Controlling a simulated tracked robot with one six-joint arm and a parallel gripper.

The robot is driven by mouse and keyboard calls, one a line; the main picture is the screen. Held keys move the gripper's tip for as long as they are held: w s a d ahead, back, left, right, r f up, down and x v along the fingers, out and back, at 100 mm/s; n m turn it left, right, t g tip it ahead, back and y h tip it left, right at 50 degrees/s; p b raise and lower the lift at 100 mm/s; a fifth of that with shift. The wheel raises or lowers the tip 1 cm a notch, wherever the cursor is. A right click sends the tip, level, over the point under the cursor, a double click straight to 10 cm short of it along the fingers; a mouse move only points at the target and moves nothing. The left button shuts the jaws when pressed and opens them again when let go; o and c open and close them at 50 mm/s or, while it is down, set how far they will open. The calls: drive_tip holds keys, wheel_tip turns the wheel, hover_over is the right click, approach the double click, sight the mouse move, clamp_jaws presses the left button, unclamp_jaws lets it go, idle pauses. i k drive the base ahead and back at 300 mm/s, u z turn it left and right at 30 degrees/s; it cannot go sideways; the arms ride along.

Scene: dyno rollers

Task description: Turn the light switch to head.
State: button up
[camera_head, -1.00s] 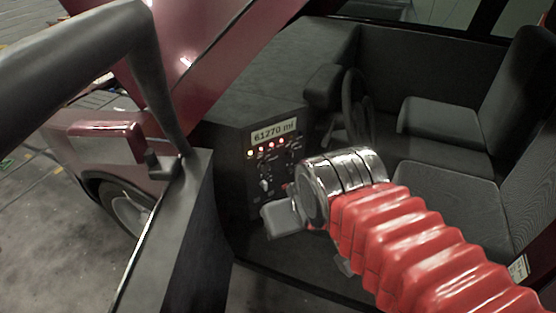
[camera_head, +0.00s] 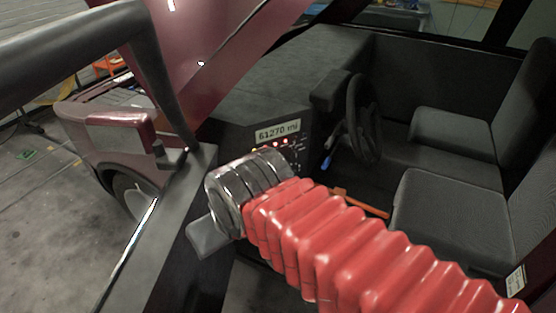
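The dashboard panel carries a display (camera_head: 278,132) reading "61270 mi" with a row of small indicator lights (camera_head: 276,146) under it. Some dark controls (camera_head: 298,153) show at the panel's right side. The lower left of the panel is hidden behind my arm, and I cannot make out which control is the light switch. My gripper (camera_head: 207,238) shows as a grey piece at the end of the silver wrist, left of and in front of the panel. Its fingers are not clear enough to tell open from shut.
The open car door (camera_head: 160,235) with its thick frame stands close on the left. The steering wheel (camera_head: 362,118) is right of the panel, with a blue-tipped lever (camera_head: 327,162) beside it. Seats (camera_head: 445,215) fill the right. An orange bar (camera_head: 360,202) lies behind my arm.

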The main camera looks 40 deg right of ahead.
sight(293, 154)
drive_tip(key=u, duration=0.8)
drive_tip(key=k, duration=1.15)
drive_tip(key=z, duration=0.6)
drive_tip(key=i, duration=1)
drive_tip(key=z, duration=0.05)
